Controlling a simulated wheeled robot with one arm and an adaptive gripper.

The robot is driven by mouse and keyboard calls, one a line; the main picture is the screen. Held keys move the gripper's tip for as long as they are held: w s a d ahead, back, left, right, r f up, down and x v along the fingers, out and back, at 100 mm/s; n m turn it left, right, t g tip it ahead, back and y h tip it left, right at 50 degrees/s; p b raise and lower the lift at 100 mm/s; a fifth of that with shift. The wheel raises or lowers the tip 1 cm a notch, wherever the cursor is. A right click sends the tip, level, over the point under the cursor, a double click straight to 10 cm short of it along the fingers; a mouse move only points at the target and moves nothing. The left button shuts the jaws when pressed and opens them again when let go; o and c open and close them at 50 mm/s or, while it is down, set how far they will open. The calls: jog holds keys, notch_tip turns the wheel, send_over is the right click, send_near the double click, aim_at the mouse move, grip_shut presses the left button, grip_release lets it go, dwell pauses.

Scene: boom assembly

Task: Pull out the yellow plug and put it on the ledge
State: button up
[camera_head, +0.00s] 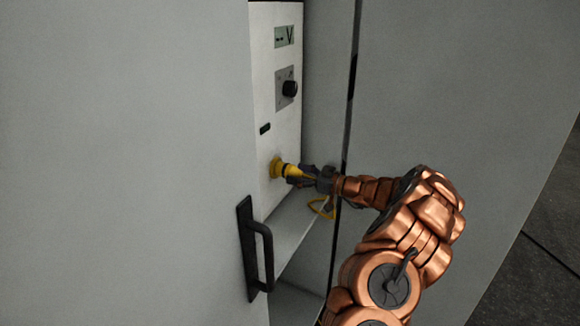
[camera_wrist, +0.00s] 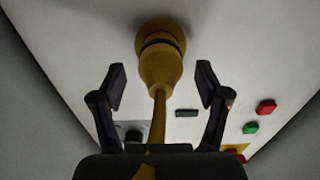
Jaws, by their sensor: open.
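The yellow plug (camera_head: 291,170) sits in its yellow socket (camera_head: 275,167) on the white panel inside the cabinet. In the wrist view the plug (camera_wrist: 160,70) points away from me into the panel, with a dark ring where it meets the socket and a yellow cable trailing back toward me. My gripper (camera_head: 303,175) is at the plug's cable end. In the wrist view its two dark fingers (camera_wrist: 160,88) stand apart, one on each side of the plug, with visible gaps and no contact. The ledge (camera_head: 295,228) is the pale shelf below the panel.
The panel carries a display (camera_head: 284,36), a black knob (camera_head: 290,88) and a dark slot (camera_head: 265,128). Red (camera_wrist: 266,107) and green (camera_wrist: 250,128) buttons show in the wrist view. A door with a black handle (camera_head: 266,255) stands at left. The cable (camera_head: 320,207) loops over the ledge.

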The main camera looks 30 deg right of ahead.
aim_at(287, 171)
jog(key=shift+w+a+f+b, duration=0.2)
jog(key=shift+w+b, duration=0.1)
jog(key=shift+b, duration=0.4)
jog(key=b+x, duration=0.2)
jog(key=b, duration=0.1)
jog(key=shift+w+a, duration=0.2)
jog(key=shift+w+a+r+b, duration=0.2)
jog(key=shift+w+b, duration=0.25)
jog(key=shift+b, duration=0.2)
jog(key=shift+b, duration=2.2)
grip_shut()
dwell(0.7)
jog(key=shift+s, duration=0.1)
